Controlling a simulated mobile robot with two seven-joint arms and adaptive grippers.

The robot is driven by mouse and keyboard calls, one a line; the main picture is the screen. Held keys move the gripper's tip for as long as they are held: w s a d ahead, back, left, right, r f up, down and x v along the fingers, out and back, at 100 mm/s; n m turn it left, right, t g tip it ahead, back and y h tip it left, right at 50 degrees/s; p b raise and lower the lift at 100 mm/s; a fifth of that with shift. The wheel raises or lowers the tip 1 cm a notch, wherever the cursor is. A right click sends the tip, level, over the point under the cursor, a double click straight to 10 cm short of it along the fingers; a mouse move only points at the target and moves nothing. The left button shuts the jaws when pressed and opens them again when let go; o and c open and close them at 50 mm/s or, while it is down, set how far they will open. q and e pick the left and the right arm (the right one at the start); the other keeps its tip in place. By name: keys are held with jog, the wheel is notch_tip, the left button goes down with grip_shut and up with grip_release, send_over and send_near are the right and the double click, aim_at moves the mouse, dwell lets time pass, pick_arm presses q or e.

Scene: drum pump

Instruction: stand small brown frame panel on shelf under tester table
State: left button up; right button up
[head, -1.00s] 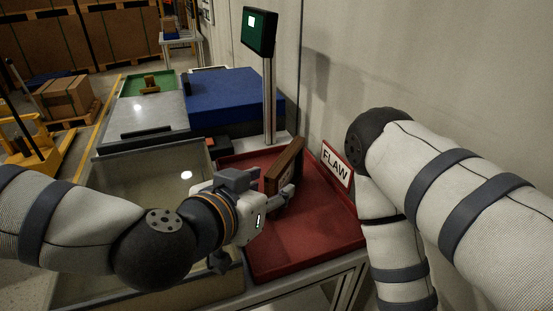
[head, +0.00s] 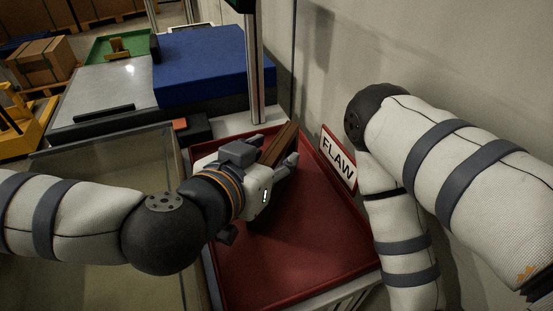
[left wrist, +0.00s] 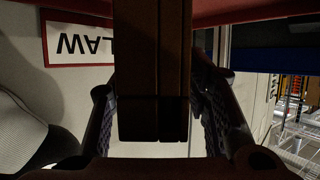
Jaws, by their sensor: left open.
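The small brown frame panel (head: 281,142) stands on edge in the red tray (head: 300,255), near its back wall. My left gripper (head: 273,153) is at the panel with one finger on each side of it. In the left wrist view the panel (left wrist: 150,70) fills the middle between the two fingers (left wrist: 155,110), with a gap showing at the right side; the jaws are open. The panel's lower part is hidden by the gripper in the head view. My right arm shows at the right, but its gripper is out of view. No shelf under a table can be made out.
A FLAW sign (head: 338,158) stands at the tray's right edge by the wall. A post (head: 255,75) rises behind the tray. A blue block (head: 200,65) and a green tray (head: 120,47) lie on the grey table beyond. A clear-walled bin (head: 110,165) is at left.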

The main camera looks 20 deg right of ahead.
pick_arm(q)
jog(key=shift+w+d+f, duration=0.2)
jog(key=shift+w+d, duration=0.1)
jog(key=shift+d, duration=0.1)
jog(key=shift+s+d+r, duration=0.1)
jog(key=shift+r, duration=0.1)
jog(key=shift+s+a+r, duration=0.1)
jog(key=shift+a+r, duration=0.1)
grip_shut()
pick_arm(e)
jog(key=shift+d+f, duration=0.15)
jog(key=shift+d, duration=0.15)
